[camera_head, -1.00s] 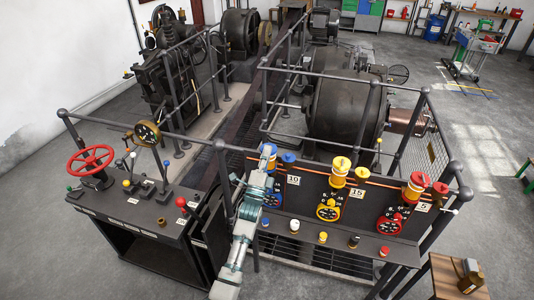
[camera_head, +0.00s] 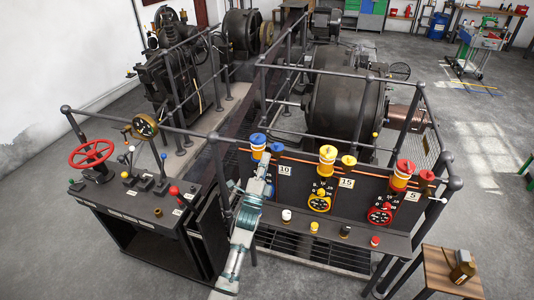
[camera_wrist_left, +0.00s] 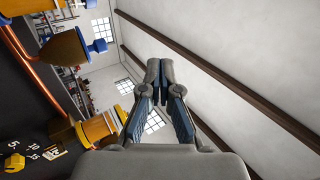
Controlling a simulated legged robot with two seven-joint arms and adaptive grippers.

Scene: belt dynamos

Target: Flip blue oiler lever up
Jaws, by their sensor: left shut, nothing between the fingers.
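The blue oiler (camera_head: 258,141), with a blue cap and a yellow band, stands on the left end of the black panel in the head view. A smaller blue knob (camera_head: 277,148) is just right of it. My left gripper (camera_head: 265,163) is just below these two, in front of the panel, and hides part of it. In the left wrist view the gripper (camera_wrist_left: 157,75) is shut and empty. Brass-coloured fittings with a blue tip (camera_wrist_left: 97,46) are to its left, apart from the fingers. I cannot tell which way the oiler's lever points. My right gripper is not in view.
The yellow oiler (camera_head: 327,155) and red oiler (camera_head: 403,174) stand farther right on the panel. A control desk with a red handwheel (camera_head: 91,154) is at left. Dark railings (camera_head: 350,74) rise behind the panel. A wooden stool (camera_head: 445,276) is at right.

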